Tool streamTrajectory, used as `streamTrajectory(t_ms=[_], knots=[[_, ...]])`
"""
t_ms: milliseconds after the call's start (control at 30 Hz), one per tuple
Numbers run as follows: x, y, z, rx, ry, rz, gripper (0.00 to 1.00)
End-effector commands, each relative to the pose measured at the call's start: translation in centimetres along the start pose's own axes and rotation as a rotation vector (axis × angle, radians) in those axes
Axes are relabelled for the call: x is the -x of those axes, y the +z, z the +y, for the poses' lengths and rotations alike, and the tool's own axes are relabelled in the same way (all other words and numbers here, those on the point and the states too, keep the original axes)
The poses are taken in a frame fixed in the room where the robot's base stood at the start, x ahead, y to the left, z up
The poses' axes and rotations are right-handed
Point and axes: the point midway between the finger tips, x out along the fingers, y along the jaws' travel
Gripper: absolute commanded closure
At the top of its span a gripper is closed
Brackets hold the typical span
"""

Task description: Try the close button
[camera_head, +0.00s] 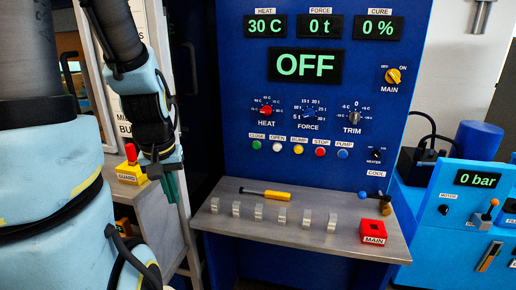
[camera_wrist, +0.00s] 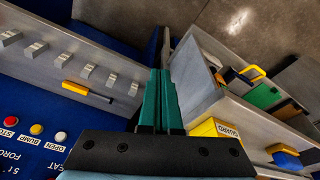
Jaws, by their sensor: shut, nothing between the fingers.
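The green close button (camera_head: 257,145) is at the left end of a row of small buttons on the blue press panel, under its label. The white open button (camera_head: 277,146) is just right of it. My gripper (camera_head: 172,190) is shut and empty, pointing down, left of the panel and lower than the button row, apart from the button. Its green fingers are together in the wrist view (camera_wrist: 160,95). In that view the white open button (camera_wrist: 60,137) shows at lower left, while the close button is not visible.
The panel display (camera_head: 306,66) reads OFF. The grey shelf (camera_head: 225,222) below holds several metal blocks, a yellow-handled tool (camera_head: 277,195) and a red MAIN box (camera_head: 373,231). A yellow GUARD box (camera_head: 130,173) with a red top stands left of my gripper. Space before the buttons is clear.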

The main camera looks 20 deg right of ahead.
Motion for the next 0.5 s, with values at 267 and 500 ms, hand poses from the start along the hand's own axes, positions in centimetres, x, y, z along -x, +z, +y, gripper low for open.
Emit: streamTrajectory(t_ms=[267,500], knots=[[-4.8,-12.4,7.6,0.206,0.119,0.323,1.0],[-9.5,-24.0,16.0,0.545,0.241,0.742,1.0]])
